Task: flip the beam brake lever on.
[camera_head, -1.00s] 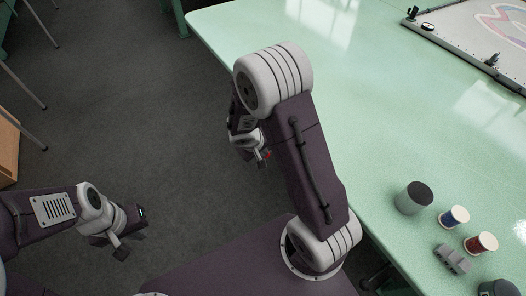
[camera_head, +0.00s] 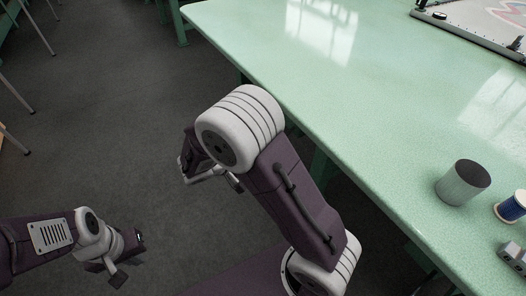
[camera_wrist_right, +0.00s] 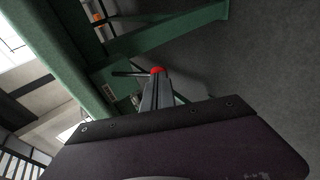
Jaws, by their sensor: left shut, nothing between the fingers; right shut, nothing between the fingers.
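I cannot make out the beam brake lever for certain in either view. A framed panel (camera_head: 475,32) with dark rails lies at the top right of the head view, cut off by the edge. A small black knob (camera_head: 440,16) sits near its left corner. My left gripper (camera_head: 127,260) is shut and empty over the floor at lower left. My right gripper (camera_head: 208,175) hangs beyond my right forearm, off the table's edge and partly hidden. In the right wrist view the right gripper (camera_wrist_right: 156,88) is shut and empty, with a red spot at its tip.
A pale green table (camera_head: 370,100) fills the right side. A grey cylinder (camera_head: 462,183), a blue spool (camera_head: 511,206) and a grey block (camera_head: 515,256) stand near its front. The table middle is clear. Green framework (camera_wrist_right: 165,38) shows in the wrist view.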

